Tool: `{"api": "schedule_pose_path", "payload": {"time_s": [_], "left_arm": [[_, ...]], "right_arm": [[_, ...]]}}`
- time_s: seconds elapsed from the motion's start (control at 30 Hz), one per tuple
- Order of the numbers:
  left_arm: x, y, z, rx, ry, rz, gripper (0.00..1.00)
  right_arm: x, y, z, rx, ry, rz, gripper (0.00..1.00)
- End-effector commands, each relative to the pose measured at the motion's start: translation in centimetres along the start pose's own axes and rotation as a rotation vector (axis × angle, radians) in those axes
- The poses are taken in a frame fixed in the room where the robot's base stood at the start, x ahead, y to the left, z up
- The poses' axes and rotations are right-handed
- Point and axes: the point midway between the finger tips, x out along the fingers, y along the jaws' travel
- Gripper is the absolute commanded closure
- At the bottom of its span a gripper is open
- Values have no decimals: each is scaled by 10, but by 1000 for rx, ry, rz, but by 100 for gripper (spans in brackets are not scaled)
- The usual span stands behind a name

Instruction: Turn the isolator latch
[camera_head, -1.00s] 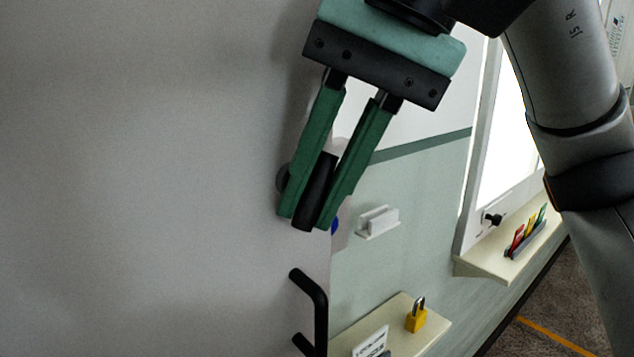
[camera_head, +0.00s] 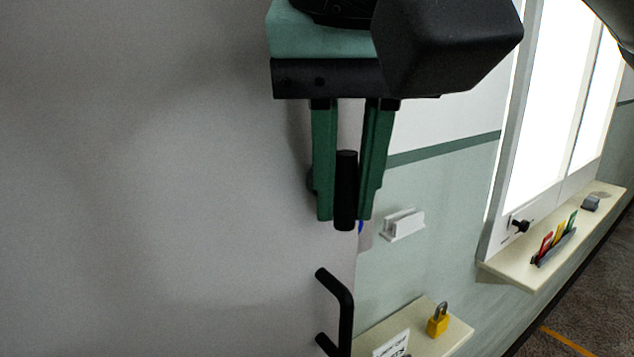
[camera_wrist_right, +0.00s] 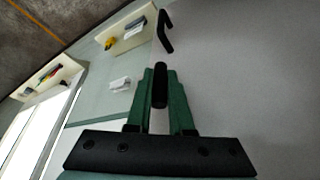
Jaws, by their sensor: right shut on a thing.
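The isolator latch is a black bar-shaped handle (camera_head: 345,190) on the edge of a large grey panel. In the head view it points straight down. My right gripper (camera_head: 345,208) comes from above, with its green fingers on either side of the handle, and is shut on it. The handle also shows between the fingers in the right wrist view (camera_wrist_right: 160,86). The latch's mount is mostly hidden behind the fingers. My left gripper is in neither view.
A black pull handle (camera_head: 347,310) sits on the grey panel below the latch. A shelf with a yellow padlock (camera_head: 438,322) and a white holder (camera_head: 402,225) are to the right. Farther right, a ledge carries coloured tags (camera_head: 554,243).

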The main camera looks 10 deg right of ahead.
Motion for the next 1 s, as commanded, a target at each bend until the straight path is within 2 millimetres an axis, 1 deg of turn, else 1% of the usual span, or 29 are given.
{"api": "schedule_pose_path", "payload": {"time_s": [0.27, 0.3, 0.4, 0.63, 0.73, 0.87, 1.0], "left_arm": [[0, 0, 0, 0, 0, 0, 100], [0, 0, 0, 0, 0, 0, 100], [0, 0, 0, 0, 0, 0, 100], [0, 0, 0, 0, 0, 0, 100], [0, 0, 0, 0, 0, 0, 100], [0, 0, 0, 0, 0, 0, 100], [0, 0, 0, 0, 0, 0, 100]], "right_arm": [[0, 0, 0, -2, 3, 3, 100], [0, 0, 0, -2, 3, 3, 78], [0, 0, 0, -2, 3, 3, 68], [0, 0, 0, -1, 2, 2, 68], [-4, 0, 0, -1, 3, 2, 68], [-17, 0, 0, 2, 5, 2, 68], [-37, 0, 0, 2, 7, 2, 68]]}}
